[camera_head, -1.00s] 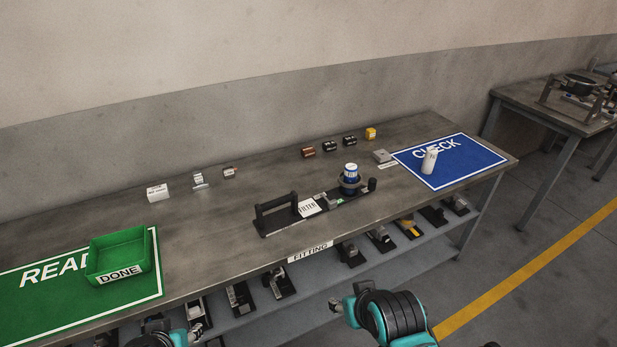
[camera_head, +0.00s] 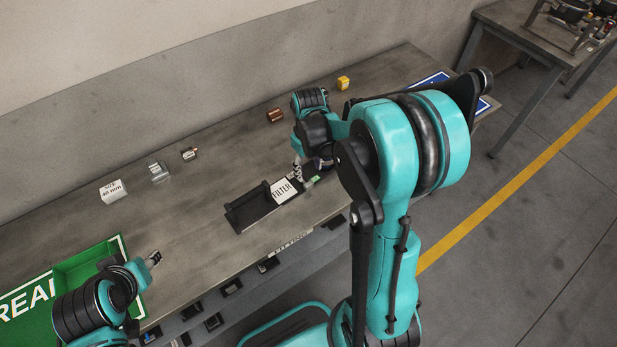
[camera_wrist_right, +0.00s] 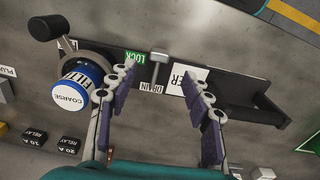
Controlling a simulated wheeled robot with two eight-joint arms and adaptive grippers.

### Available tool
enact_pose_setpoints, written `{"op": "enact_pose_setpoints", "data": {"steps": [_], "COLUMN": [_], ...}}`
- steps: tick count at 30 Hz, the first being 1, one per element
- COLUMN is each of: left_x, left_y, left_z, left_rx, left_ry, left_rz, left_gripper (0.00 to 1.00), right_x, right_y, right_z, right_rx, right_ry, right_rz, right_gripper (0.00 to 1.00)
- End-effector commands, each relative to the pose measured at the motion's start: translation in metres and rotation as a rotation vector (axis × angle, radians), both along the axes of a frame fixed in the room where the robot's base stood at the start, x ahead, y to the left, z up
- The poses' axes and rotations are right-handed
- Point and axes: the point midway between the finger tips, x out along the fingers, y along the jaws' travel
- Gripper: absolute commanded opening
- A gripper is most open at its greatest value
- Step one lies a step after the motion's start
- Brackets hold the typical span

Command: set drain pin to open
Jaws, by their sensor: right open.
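The filter fixture is a dark base on the bench, with a FILTER plate (camera_head: 284,190) in the head view. In the right wrist view a small light T-shaped pin (camera_wrist_right: 158,57) stands beside a DRAIN label (camera_wrist_right: 152,88) and a green LOCK label (camera_wrist_right: 135,57). My right gripper (camera_wrist_right: 158,88) is open over the fixture, its fingers on either side of the pin and apart from it. In the head view the right gripper (camera_head: 299,173) partly hides the fixture. My left gripper (camera_head: 154,259) is over the bench's front left, its jaw state unclear.
A blue-and-white COARSE filter (camera_wrist_right: 80,87) and a black-knobbed lever (camera_wrist_right: 47,27) are beside the pin. Relay boxes (camera_wrist_right: 69,144) sit along the back. A green tray (camera_head: 90,262) is at left, and a white box (camera_head: 113,190) and yellow block (camera_head: 343,83) stand behind.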

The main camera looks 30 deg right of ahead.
Motion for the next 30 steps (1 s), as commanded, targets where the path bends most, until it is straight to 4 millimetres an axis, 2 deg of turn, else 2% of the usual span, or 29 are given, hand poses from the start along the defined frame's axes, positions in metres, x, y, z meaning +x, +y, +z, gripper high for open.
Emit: {"op": "enact_pose_setpoints", "data": {"steps": [6, 12, 17, 24, 25, 26, 30], "left_x": [0.000, 0.000, 0.000, 0.000, 0.000, 0.000, 0.000], "left_y": [0.000, 0.000, 0.000, 0.000, 0.000, 0.000, 0.000], "left_z": [-0.015, -0.025, -0.027, -0.027, -0.027, -0.027, -0.027], "left_rx": [0.000, 0.000, 0.000, 0.000, 0.000, 0.000, 0.000], "left_ry": [0.000, 0.000, 0.000, 0.000, 0.000, 0.000, 0.000], "left_rz": [0.000, 0.000, 0.000, 0.000, 0.000, 0.000, 0.000], "left_gripper": [0.40, 0.40, 0.40, 0.40, 0.40, 0.40, 0.40], "right_x": [0.000, 0.001, 0.000, 0.000, 0.000, 0.000, 0.000], "right_y": [0.000, 0.000, 0.000, 0.000, 0.000, 0.000, 0.000], "right_z": [-0.037, -0.065, -0.074, -0.074, -0.074, -0.074, -0.074], "right_rx": [0.000, -0.001, -0.001, -0.001, -0.001, -0.001, -0.001], "right_ry": [0.001, 0.000, -0.001, -0.001, -0.001, -0.001, -0.001], "right_rz": [0.000, -0.001, -0.001, -0.001, -0.001, -0.001, -0.001], "right_gripper": [0.50, 0.50, 0.50, 0.50, 0.47, 0.39, 0.03]}}
